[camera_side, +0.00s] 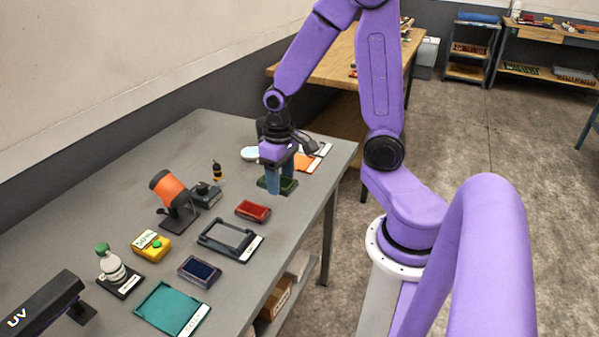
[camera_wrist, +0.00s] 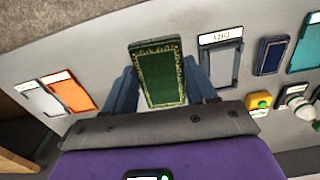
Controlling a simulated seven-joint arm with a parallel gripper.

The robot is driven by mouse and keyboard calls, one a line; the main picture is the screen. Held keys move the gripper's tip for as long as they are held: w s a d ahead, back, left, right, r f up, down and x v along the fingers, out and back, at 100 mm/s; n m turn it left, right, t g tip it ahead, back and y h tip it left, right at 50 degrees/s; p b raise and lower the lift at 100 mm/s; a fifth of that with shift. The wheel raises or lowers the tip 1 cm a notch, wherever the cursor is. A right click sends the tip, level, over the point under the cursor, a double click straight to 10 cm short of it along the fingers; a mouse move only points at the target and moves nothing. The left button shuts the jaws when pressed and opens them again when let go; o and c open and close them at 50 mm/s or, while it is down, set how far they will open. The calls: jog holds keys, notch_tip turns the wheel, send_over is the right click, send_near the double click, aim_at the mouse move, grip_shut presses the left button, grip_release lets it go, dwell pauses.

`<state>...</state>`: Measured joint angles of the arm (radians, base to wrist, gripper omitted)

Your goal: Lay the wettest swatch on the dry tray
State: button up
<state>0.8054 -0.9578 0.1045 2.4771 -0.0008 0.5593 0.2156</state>
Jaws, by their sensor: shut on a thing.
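A green swatch with a pale patterned border (camera_wrist: 158,75) sits between my two blue fingers in the wrist view. My gripper (camera_side: 280,181) is shut on it at the far end of the grey table; I cannot tell whether the swatch (camera_side: 288,186) clears the tabletop. The dry tray (camera_side: 211,238), a dark-framed grey tray with a white label, lies empty nearer the camera; in the wrist view its label reads DRY and the tray (camera_wrist: 236,66) is right of the swatch. A red swatch (camera_side: 253,211) and a dark blue swatch (camera_side: 199,271) lie on the table. Wetness does not show.
A teal tray (camera_side: 172,308) lies at the near end; orange (camera_side: 304,163) and white trays lie beyond my gripper.

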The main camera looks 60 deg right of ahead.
send_near(229, 236)
jog(key=d, duration=0.1)
jog(key=shift+n, duration=0.4)
jog(key=shift+a+f, duration=0.15)
jog(key=shift+f, duration=0.8)
jog(key=shift+a+f, duration=0.2)
jog(key=shift+f, duration=0.7)
jog(key=shift+a+f, duration=0.15)
jog(key=shift+f, duration=0.8)
jog(key=shift+s+f, duration=0.1)
jog(key=shift+f, duration=0.35)
jog(key=o, duration=1.4)
